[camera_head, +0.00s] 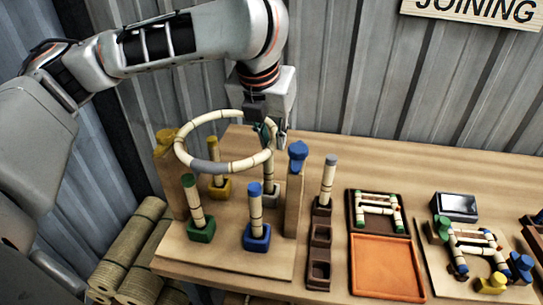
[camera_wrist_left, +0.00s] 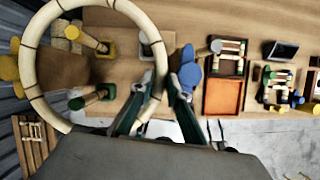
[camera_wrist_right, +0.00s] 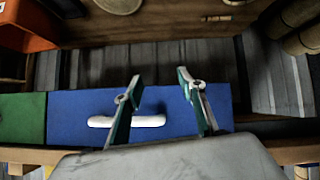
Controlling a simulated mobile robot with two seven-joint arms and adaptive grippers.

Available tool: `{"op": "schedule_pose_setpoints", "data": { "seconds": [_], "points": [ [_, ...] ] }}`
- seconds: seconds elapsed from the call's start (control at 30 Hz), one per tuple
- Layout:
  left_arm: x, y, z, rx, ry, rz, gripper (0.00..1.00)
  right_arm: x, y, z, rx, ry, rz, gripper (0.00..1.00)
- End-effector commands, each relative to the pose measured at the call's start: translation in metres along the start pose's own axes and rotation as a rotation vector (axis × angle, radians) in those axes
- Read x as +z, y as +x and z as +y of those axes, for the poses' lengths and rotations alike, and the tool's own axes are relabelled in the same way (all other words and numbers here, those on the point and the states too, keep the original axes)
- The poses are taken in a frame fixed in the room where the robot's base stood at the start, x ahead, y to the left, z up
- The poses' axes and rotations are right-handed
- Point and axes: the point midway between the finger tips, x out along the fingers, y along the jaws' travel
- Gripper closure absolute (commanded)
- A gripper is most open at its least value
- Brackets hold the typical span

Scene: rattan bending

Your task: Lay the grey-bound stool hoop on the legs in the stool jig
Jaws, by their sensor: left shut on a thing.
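The pale hoop (camera_head: 181,152) with its grey binding (camera_head: 208,167) hangs roughly level above the stool jig (camera_head: 228,254). My left gripper (camera_head: 270,138) is shut on the hoop's right side; the hoop also shows between its fingers in the left wrist view (camera_wrist_left: 30,72). Below stand the green-socket leg (camera_head: 195,208), the yellow-socket leg (camera_head: 216,168) and the blue-socket leg (camera_head: 256,208). A leg in a grey socket (camera_head: 271,198) stands behind, partly hidden. The hoop looks above the leg tops; the exact gap is unclear. My right gripper (camera_wrist_right: 160,88) is open and empty, outside the head view.
Wooden posts with a yellow clamp (camera_head: 167,138) and a blue clamp (camera_head: 298,152) flank the jig. A dark rack (camera_head: 320,236) holds one grey-topped leg (camera_head: 328,181). An orange tray (camera_head: 386,268) and a small jig (camera_head: 435,262) lie right.

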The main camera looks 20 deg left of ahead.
Motion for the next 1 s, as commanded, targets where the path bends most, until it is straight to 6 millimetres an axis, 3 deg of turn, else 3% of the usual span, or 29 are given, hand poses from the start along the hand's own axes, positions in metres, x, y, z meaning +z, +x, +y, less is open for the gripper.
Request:
{"op": "schedule_pose_setpoints", "data": {
  "seconds": [0.5,0.83,0.87,0.9,1.0],
  "points": [
    [-0.020,0.048,0.000,0.000,0.000,0.000,1.00,-0.001,-0.001,0.000,0.000,0.000,0.000,0.60],
    [-0.020,0.050,0.000,0.001,0.000,-0.001,1.00,-0.001,0.000,0.000,0.000,0.002,0.000,0.60],
    [-0.021,0.050,0.000,0.000,0.000,-0.001,0.81,-0.001,0.000,0.000,0.001,0.003,0.000,0.60],
    [-0.021,0.050,0.000,0.000,-0.001,-0.001,0.77,-0.001,0.000,-0.001,0.001,0.003,0.000,0.60],
    [-0.021,0.050,0.000,0.000,-0.001,-0.001,0.77,-0.001,0.000,-0.001,0.001,0.004,0.000,0.60]
  ]
}}
